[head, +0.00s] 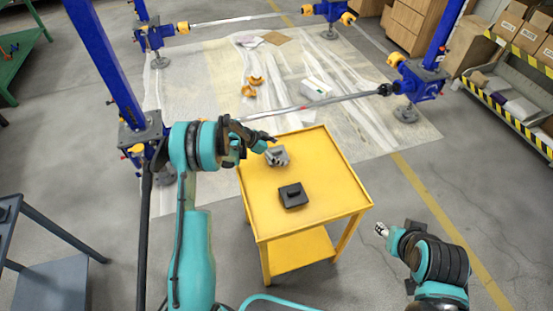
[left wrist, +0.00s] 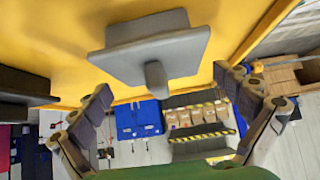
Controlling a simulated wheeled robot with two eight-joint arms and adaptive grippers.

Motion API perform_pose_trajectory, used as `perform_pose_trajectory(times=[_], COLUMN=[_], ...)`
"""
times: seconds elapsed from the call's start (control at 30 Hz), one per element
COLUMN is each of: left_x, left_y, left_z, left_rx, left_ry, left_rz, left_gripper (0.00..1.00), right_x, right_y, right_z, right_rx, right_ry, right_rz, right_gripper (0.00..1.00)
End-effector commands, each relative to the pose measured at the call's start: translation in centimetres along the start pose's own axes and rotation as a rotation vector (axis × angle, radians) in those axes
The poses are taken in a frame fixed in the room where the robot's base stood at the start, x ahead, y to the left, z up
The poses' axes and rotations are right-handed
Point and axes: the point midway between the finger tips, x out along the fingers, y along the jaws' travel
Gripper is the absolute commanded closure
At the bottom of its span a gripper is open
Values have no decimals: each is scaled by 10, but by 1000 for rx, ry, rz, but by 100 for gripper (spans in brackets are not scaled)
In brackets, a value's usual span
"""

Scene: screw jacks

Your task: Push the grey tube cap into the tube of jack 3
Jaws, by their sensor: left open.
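The grey tube cap (head: 277,156) sits on the yellow table (head: 328,176) near its far left edge. In the left wrist view the grey cap (left wrist: 150,55) shows as a flat plate with a small round knob facing the camera. Several blue jacks stand around the sheet; I cannot tell which is jack 3.
A black cap (head: 293,195) lies on the table nearer the front; it also shows in the left wrist view (left wrist: 25,85). A plastic sheet (head: 210,95) covers the floor behind the table, with orange pieces on it. A shelf with boxes (head: 520,30) stands at the right.

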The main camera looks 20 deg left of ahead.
Motion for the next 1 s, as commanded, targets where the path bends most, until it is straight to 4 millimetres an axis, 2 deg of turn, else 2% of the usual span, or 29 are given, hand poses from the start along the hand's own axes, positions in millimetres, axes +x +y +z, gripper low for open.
perform_pose_trajectory(times=[0.03, 0.1, 0.33, 0.37, 0.53, 0.57, 1.0], left_x=[12, 19, 20, 20, 20, 20, 14], left_y=[0, 0, 0, 0, 0, 0, 0], left_z=[2, 2, 0, 0, 0, 0, -6], left_rx=[2, 1, 0, 0, 0, 0, 0], left_ry=[0, 0, 0, 0, 0, 0, 0], left_rz=[2, 1, 0, 0, 0, 0, 0], left_gripper=[0, 0, 0, 5, 50, 55, 55], right_x=[5, 7, 6, 6, 6, 6, 3], right_y=[0, 0, 0, 0, 0, 0, 0], right_z=[4, 5, 4, 4, 4, 4, 2], right_rx=[0, 0, 0, 0, 0, 0, 0], right_ry=[0, 0, 0, 0, 0, 0, 0], right_rz=[0, 0, 0, 0, 0, 0, 0], right_gripper=[60, 60, 60, 60, 60, 60, 60])
